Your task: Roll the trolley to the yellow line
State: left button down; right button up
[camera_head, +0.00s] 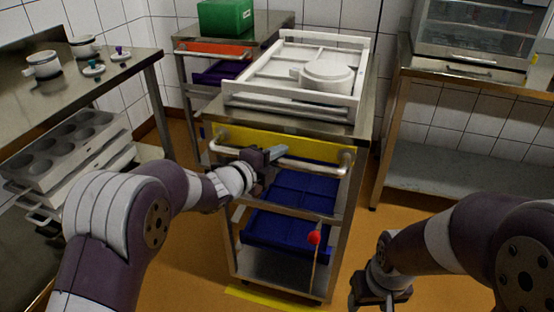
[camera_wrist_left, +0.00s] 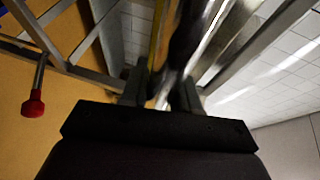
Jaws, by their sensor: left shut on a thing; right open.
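The steel trolley (camera_head: 350,215) stands mid-view, with a yellow front panel (camera_head: 235,137) and a horizontal handle bar (camera_head: 310,165). My left gripper (camera_head: 272,154) is shut on the handle bar, left of its middle. In the left wrist view, the jaws (camera_wrist_left: 160,95) close around the bar (camera_wrist_left: 205,40). The yellow line (camera_head: 265,301) lies on the floor at the trolley's near lower edge. The trolley's near feet partly hide it, so I cannot tell the exact gap. My right gripper (camera_head: 380,297) is open and empty, low at the right.
The trolley carries a white tray (camera_head: 355,101) with a round white mould (camera_head: 326,73) and blue crates (camera_head: 290,190) below. A red knob (camera_head: 314,237) on a rod stands at its near side. Counters flank it left (camera_head: 25,105) and right (camera_head: 460,79); orange floor (camera_head: 185,265) is open.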

pick_arm(q)
jog(key=shift+s, duration=0.1)
dwell(0.3)
jog(key=c, duration=0.9)
grip_release()
jog(key=p+v, duration=0.1)
jog(key=v, duration=1.1)
jog(key=shift+s+a+p, duration=0.25)
jog(key=shift+p, duration=0.15)
